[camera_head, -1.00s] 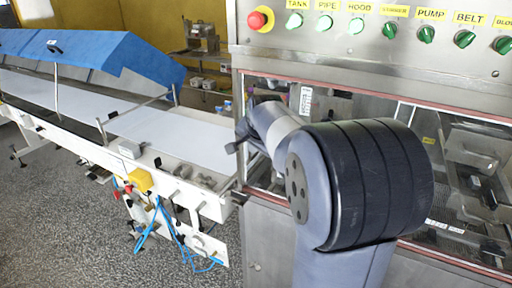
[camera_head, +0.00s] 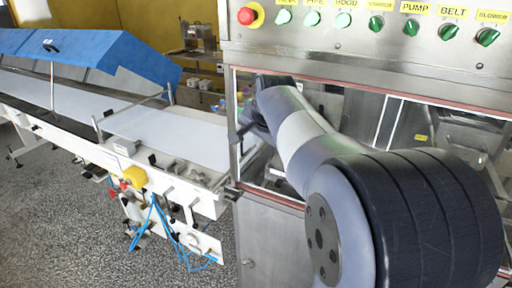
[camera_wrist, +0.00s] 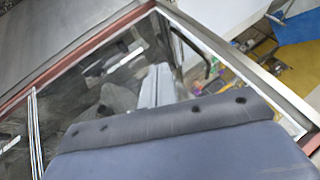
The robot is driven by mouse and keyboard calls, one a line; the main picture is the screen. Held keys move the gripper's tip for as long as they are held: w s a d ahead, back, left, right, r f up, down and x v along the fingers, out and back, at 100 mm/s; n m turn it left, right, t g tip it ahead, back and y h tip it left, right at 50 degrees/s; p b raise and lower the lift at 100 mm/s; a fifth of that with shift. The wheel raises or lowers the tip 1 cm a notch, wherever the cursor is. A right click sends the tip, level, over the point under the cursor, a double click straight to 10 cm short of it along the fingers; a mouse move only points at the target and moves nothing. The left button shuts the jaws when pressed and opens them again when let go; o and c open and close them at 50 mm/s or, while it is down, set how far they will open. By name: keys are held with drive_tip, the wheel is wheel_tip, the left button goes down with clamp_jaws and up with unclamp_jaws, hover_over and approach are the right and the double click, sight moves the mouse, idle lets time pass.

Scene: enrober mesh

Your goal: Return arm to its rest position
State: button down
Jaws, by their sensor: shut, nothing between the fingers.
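My arm reaches from the lower right of the head view up to the front of the enrober (camera_head: 270,195). My gripper (camera_wrist: 157,78) shows in the wrist view as two pale grey fingers side by side, closed together, beyond the blue-grey body of my wrist. Nothing shows between them. In the head view the dark end of my arm (camera_head: 246,128) is in front of the left part of the enrober's window; the fingertips are hard to make out there. My forearm and large dark joint hide part of the window.
The control panel (camera_head: 385,45) with green knobs and a red emergency stop (camera_head: 250,15) is above my arm. A white conveyor (camera_head: 175,137) with a blue hood (camera_head: 95,50) stands at the left. Grey speckled floor (camera_head: 60,210) is clear at lower left.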

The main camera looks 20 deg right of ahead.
drive_tip(key=v, duration=0.4)
drive_tip(key=shift+s+d+r, duration=0.1)
drive_tip(key=shift+s+r, duration=0.1)
drive_tip(key=shift+s, duration=0.1)
drive_tip(key=shift+w+f, duration=0.1)
